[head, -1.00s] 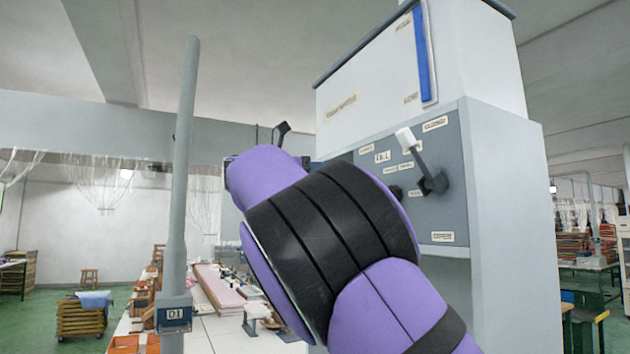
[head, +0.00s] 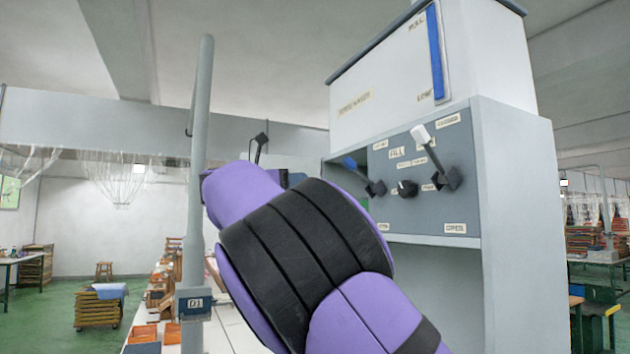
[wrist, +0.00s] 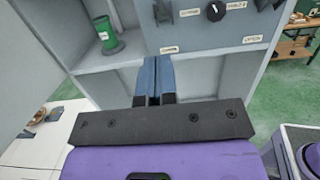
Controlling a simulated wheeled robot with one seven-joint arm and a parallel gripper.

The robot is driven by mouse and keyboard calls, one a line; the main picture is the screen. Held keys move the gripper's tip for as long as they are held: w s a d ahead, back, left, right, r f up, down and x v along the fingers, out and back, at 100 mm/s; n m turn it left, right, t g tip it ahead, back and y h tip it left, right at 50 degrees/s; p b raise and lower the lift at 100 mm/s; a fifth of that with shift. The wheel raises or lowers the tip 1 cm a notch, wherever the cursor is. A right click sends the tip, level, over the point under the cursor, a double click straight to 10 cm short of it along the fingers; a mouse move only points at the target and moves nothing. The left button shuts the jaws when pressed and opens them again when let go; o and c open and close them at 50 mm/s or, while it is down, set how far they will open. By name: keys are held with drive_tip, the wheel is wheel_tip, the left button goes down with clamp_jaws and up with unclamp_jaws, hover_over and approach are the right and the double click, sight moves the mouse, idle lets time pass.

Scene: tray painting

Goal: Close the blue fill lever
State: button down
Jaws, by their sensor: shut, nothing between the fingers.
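The blue fill lever (head: 350,163) is on the grey control panel (head: 410,210), left of a black knob. Its blue handle points up and to the left from a black hub. In the wrist view a black lever hub (wrist: 162,12) shows at the top edge; its handle is out of frame. My gripper (wrist: 157,60) is shut and empty, its blue-grey fingers together. It appears just below the panel's lower edge and the hub in the wrist view. I cannot tell how far it is from the lever.
A white-handled lever (head: 420,135) stands right of the black knob (head: 407,188), pointing up and left. A grey post (head: 198,180) stands at left. A white tabletop (wrist: 60,135) lies low left.

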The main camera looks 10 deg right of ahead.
drive_tip(key=shift+v, duration=1.45)
